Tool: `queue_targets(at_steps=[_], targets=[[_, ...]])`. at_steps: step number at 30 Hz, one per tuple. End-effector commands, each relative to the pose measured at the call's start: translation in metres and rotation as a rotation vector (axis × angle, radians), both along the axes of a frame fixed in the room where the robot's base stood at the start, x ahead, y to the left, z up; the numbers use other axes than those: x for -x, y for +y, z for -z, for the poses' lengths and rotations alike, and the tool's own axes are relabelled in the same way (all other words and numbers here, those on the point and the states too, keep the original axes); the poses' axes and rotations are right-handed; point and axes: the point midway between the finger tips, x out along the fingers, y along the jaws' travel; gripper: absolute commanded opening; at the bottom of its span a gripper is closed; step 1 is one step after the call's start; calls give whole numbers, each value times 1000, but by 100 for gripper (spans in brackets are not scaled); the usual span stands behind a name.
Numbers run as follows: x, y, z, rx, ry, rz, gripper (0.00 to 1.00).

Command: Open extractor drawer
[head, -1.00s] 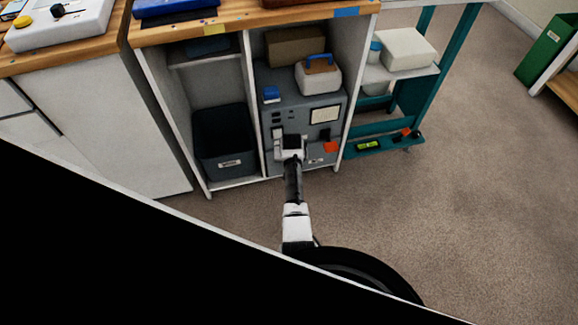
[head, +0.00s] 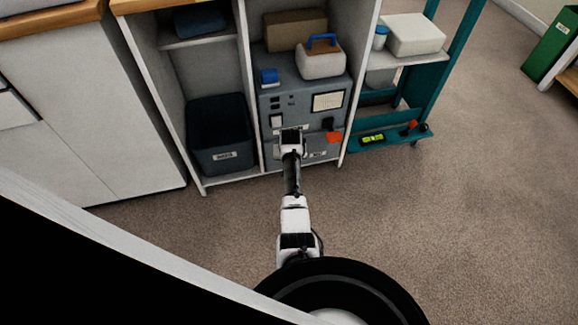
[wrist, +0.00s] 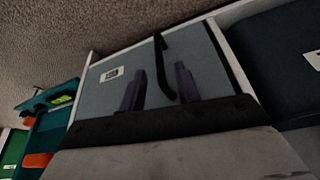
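The extractor (head: 284,105) is a grey unit in the right compartment of the white cabinet. Its drawer (head: 320,155) is the low front panel with a white label, and it looks shut. In the wrist view the grey drawer front (wrist: 205,65) carries a curved black handle (wrist: 161,55) and a label. My gripper (wrist: 160,72) is open, with its two dark fingers spread and pointing at the drawer front. The handle shows between the fingers; I cannot tell whether they touch it. In the head view my arm's end covers part of the extractor front and hides the fingertips.
A dark bin (head: 219,140) stands in the left compartment. A case with a blue handle (head: 321,60) and a brown box (head: 295,30) sit on the extractor. A teal cart (head: 437,75) stands at the right. The carpet (head: 460,230) in front is clear.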

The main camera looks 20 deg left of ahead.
Motion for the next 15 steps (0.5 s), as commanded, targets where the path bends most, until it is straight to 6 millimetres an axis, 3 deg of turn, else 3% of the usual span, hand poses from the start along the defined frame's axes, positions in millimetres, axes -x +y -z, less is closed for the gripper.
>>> queue_targets(at_steps=[3, 15], targets=[[-5, 2, 19, 0, 1, 0, 33], [-16, 7, 46, 0, 0, 1, 33]])
